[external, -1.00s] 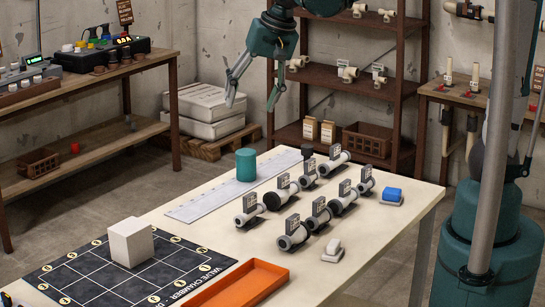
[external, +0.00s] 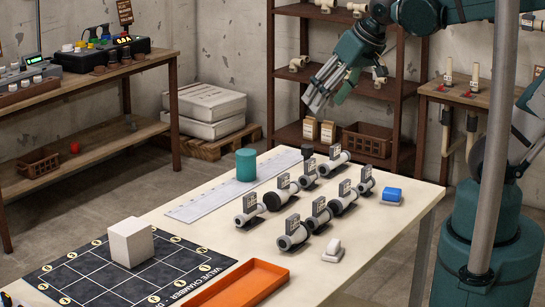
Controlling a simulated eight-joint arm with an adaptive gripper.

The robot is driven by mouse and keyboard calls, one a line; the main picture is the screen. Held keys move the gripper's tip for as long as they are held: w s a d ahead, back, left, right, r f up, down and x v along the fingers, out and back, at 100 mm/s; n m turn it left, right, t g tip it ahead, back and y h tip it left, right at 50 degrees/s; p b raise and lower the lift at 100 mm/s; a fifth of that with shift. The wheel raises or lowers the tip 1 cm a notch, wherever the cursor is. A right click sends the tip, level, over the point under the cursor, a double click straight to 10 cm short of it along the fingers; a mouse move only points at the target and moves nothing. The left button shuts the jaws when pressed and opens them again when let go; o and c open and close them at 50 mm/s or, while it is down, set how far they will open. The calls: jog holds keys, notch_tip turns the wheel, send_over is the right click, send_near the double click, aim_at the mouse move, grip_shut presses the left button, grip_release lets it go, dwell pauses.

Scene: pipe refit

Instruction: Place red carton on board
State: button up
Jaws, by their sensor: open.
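I see no red carton on the table. The black board (external: 82,268) with a white grid and round labels lies at the table's near left. A pale cube (external: 131,243) stands on it. An orange tray (external: 240,287) lies beside the board on its right. My gripper (external: 327,103) is open and empty, in the air in front of the brown rack and high over the table's far side, well away from the board.
Several grey pipe pieces with tags (external: 293,235) fill the table's middle right. A small red item (external: 75,148) lies on the left bench's shelf.

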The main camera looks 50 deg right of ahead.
jog(key=s+d+f+n+t, duration=0.1)
jog(key=s+d+f+n, duration=0.1)
jog(key=s, duration=0.3)
jog(key=shift+s+d+f, duration=0.15)
jog(key=shift+d+f, duration=0.05)
jog(key=shift+d, duration=0.3)
